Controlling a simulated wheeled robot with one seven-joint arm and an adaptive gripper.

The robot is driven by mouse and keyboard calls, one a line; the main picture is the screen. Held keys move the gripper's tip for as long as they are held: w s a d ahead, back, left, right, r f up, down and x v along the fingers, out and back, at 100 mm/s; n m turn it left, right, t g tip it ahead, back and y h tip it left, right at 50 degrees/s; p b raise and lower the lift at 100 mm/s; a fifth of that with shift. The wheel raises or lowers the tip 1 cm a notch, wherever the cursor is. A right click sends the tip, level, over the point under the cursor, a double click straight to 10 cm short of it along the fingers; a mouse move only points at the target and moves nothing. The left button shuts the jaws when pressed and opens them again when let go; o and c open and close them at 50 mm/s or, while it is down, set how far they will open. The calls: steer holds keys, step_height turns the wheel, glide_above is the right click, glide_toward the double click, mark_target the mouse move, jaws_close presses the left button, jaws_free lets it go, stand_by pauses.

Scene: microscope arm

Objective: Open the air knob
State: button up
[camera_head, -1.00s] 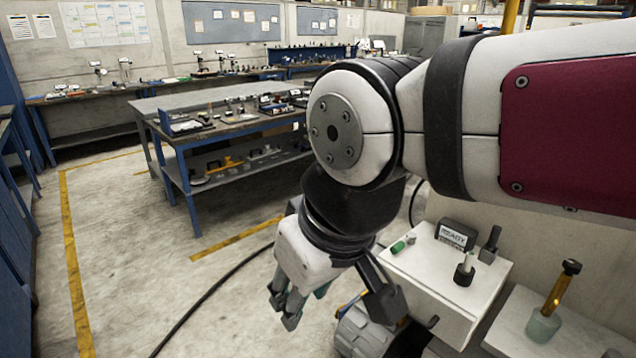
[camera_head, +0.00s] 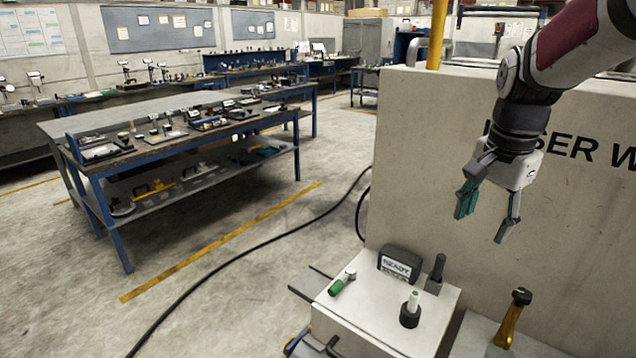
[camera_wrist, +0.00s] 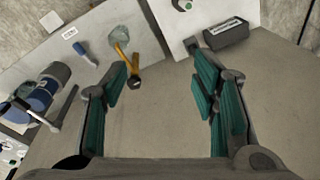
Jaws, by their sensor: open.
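My gripper (camera_head: 485,214) is open and empty. It hangs in front of the pale machine wall, higher in the head view than the white cabinet top (camera_head: 368,312). On that top are a small green-and-white handle (camera_head: 342,281), a white-tipped knob on a black base (camera_head: 410,309) and a black upright post (camera_head: 436,272). I cannot tell which of these is the air knob. In the wrist view, the gripper's teal-padded fingers (camera_wrist: 165,75) are spread wide with nothing between their tips.
A black READY box (camera_head: 400,264) stands at the back of the cabinet top. A yellow-handled tool (camera_head: 513,318) stands on a lower surface to the right. In the wrist view, blue cylinders (camera_wrist: 42,97) lie left. The wall (camera_head: 440,150) is close to the arm.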

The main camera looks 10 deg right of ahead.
steer(key=w+d+f+m, duration=0.1)
steer(key=d+f+m, duration=0.25)
steer(key=d, duration=0.55)
steer(key=m+g+p, duration=0.1)
steer(key=m, duration=0.5)
glide_toward(522, 292)
steer(key=shift+y, duration=0.4)
steer(key=f, duration=0.3)
steer(key=f+p, duration=0.1)
steer(key=f, duration=0.5)
steer(key=shift+w+d+p, duration=0.1)
steer(key=shift+d+p, duration=0.25)
steer(key=shift+r, duration=0.1)
steer(key=c, duration=1.2)
